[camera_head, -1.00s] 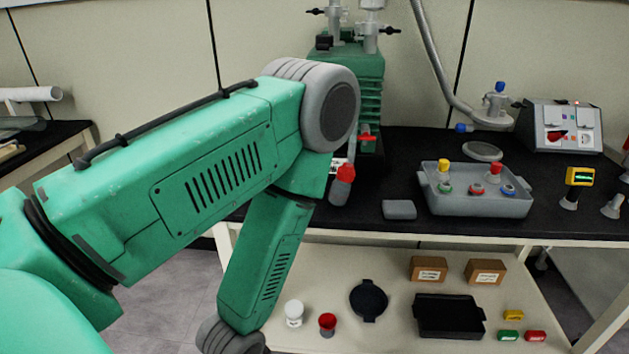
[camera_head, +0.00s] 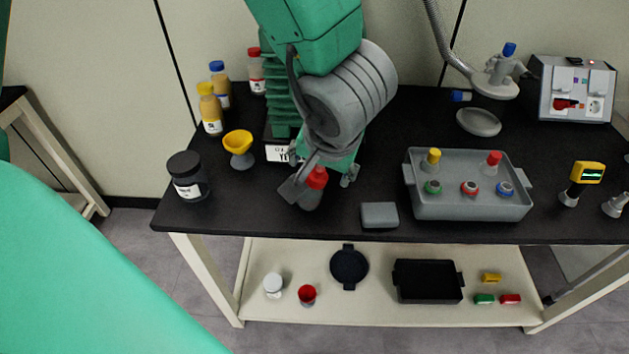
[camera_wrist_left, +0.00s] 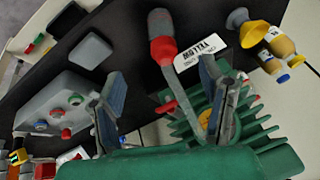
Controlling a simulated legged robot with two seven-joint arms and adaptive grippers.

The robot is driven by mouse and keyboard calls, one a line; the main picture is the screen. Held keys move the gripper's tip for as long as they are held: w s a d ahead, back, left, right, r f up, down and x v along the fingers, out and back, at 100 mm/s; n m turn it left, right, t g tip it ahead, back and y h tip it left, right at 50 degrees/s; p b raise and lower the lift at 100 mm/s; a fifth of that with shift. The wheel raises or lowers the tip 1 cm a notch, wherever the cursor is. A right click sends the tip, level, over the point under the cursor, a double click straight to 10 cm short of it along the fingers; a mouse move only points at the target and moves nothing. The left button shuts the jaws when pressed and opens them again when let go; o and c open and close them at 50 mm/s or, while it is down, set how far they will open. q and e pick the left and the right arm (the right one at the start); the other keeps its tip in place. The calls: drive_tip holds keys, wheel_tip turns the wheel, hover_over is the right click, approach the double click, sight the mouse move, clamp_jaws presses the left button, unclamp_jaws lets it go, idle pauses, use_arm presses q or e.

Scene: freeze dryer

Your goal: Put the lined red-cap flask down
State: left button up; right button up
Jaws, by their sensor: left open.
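The lined red-cap flask (camera_head: 309,198) has a grey body and a red cap. It stands on the black bench in front of the green freeze dryer (camera_head: 284,98). In the head view my left gripper (camera_head: 321,181) is at the flask's cap, fingers apart, partly covering it. In the left wrist view the flask (camera_wrist_left: 161,22) shows past the spread fingers of my left gripper (camera_wrist_left: 166,95), with its red cap towards me and nothing clamped between the fingers. Whether a finger touches the flask cannot be told. My right gripper is not in view.
A grey block (camera_head: 380,215) and a grey tray (camera_head: 468,205) with several capped flasks are to the right. A yellow funnel (camera_head: 238,145) and a black jar (camera_head: 187,178) are to the left. The bench's front edge is close to the flask.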

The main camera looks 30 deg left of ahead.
sight(316, 180)
use_arm(q)
drive_tip(key=b+x, duration=0.2)
drive_tip(key=x, duration=0.5)
drive_tip(key=shift+b, duration=0.3)
drive_tip(key=shift+w+a+f, duration=0.2)
drive_tip(key=shift+a+f, duration=0.2)
drive_tip(key=shift+f, duration=0.15)
drive_tip(key=b+x, duration=0.1)
drive_tip(key=x, duration=0.1)
drive_tip(key=w+b+x, duration=0.1)
drive_tip(key=b+x, duration=0.1)
drive_tip(key=shift+f, duration=0.2)
drive_tip(key=shift+r, duration=0.1)
drive_tip(key=shift+c, duration=0.3)
drive_tip(key=c, duration=1.3)
